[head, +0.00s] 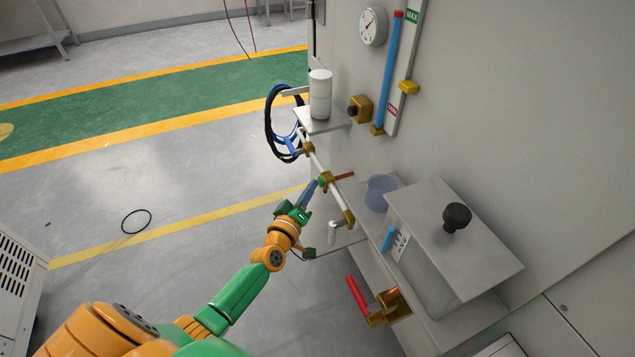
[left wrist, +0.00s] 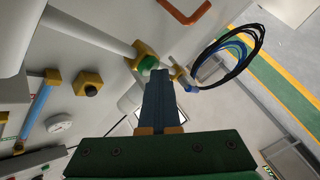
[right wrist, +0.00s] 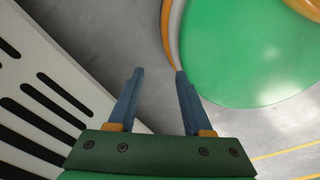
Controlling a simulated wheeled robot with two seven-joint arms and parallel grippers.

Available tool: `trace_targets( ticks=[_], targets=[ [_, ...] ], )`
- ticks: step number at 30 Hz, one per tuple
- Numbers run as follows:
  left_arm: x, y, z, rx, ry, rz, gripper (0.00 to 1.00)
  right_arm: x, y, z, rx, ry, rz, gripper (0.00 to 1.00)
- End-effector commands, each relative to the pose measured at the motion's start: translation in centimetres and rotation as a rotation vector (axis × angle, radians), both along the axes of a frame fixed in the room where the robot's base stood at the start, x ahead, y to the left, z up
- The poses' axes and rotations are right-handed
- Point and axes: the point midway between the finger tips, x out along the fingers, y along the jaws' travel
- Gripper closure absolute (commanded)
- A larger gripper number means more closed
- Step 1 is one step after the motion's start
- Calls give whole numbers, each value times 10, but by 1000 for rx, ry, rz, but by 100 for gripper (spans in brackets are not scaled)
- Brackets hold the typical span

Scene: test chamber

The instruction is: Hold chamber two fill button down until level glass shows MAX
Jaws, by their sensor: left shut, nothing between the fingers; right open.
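My left gripper (head: 312,186) is shut and empty, with its fingertips at a green button (head: 323,181) on a brass fitting of the white pipe. In the left wrist view the shut fingers (left wrist: 159,74) overlap the edge of the green button (left wrist: 148,64); I cannot tell whether it is pressed in. The level glass (head: 389,70) is an upright tube on the wall. Blue fills it up to a red top piece, close beside the green MAX label (head: 413,16). A red-marked label (head: 392,110) is lower. My right gripper (right wrist: 158,72) is open and empty, away from the panel.
A yellow box with a black knob (head: 360,108) and a gauge (head: 373,26) are on the wall. A white canister (head: 320,93), a coiled hose (head: 270,125), a red-handled valve (head: 358,298) and a lidded box (head: 450,235) are near the pipe. Open floor lies left.

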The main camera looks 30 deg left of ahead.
Motion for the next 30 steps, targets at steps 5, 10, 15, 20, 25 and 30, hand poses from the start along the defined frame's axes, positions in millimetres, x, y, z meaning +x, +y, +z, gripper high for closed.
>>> trace_targets(
  ticks=[5, 10, 15, 20, 25, 30],
  targets=[
    [-5, 4, 0, 1, 0, 0, 100, 0, 0, 1, 0, 0, 0, 50],
    [-13, 10, 0, 2, 1, -1, 100, 0, 0, 1, 0, 0, 0, 50],
    [-13, 11, 0, 0, 0, 0, 100, 0, 0, 1, 0, 0, 0, 50],
    [-15, 13, 0, 1, 1, 1, 100, 0, 0, 1, 0, 0, 0, 50],
    [-28, 24, -1, 3, 1, 0, 100, 0, 0, 1, 0, 0, 0, 50],
    [-41, 35, -1, 3, 1, 0, 100, 0, 0, 0, 0, 0, 0, 50]
  ],
)
